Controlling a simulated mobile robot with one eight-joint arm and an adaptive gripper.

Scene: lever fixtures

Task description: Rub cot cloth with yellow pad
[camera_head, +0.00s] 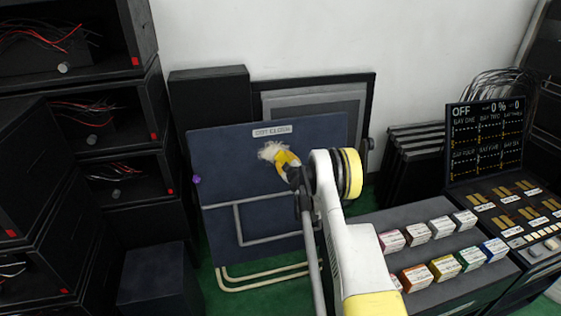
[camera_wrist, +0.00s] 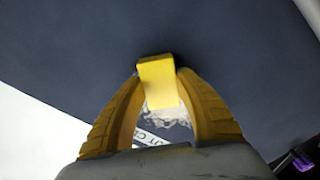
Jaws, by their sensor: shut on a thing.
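The cot cloth (camera_head: 220,160) is a dark blue upright panel with a white label (camera_head: 271,130) near its top edge. A pale, whitish patch (camera_head: 268,150) shows on it just below the label. My gripper (camera_head: 285,162) is in front of the upper part of the cloth, at the patch. In the wrist view my gripper (camera_wrist: 160,95) is shut on the yellow pad (camera_wrist: 160,80), between its two yellow fingers. The pale patch (camera_wrist: 165,118) and part of the label show behind the pad. Whether the pad touches the cloth, I cannot tell.
Bent pale tubes (camera_head: 262,275) run below the cloth near the green floor. Black shelves with wires (camera_head: 110,170) stand at left. A rack of small coloured boxes (camera_head: 445,267) and a control panel (camera_head: 485,140) stand at right. A purple knob (camera_head: 197,180) is at the cloth's left edge.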

